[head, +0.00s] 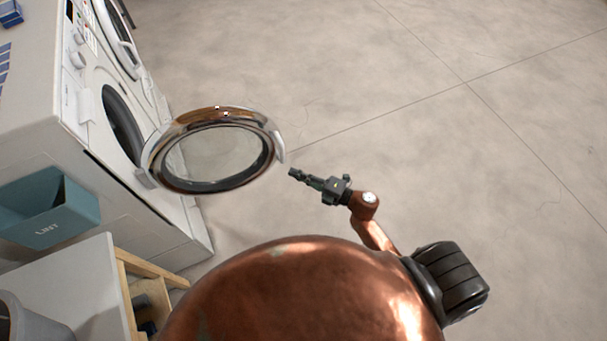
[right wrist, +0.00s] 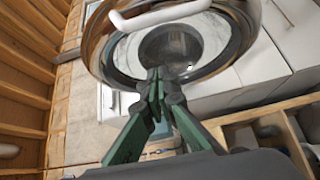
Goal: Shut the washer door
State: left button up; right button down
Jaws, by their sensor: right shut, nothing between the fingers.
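The washer door (head: 217,150) is a round glass pane in a chrome ring, swung wide open from the white washer (head: 108,140) at the left. The washer's dark drum opening (head: 121,122) shows behind the hinge side. My right gripper (head: 294,173) is shut and empty, just to the right of the door's free edge, with a small apparent gap. In the right wrist view the closed fingertips (right wrist: 158,75) point at the door ring (right wrist: 100,45), with the white door handle (right wrist: 160,14) above them. Whether they touch the door is unclear. My left gripper is out of view.
A second washer (head: 117,35) stands beyond the first. A teal lint bin (head: 48,208) hangs on the near side. A white-topped wooden stand (head: 75,285) and a grey bucket (head: 30,318) are at the lower left. The concrete floor (head: 430,130) to the right is clear.

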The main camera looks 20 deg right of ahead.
jog(key=w, duration=0.7)
jog(key=shift+w+a+p, duration=0.15)
jog(key=shift+a+p, duration=0.2)
jog(key=shift+w+d, duration=0.1)
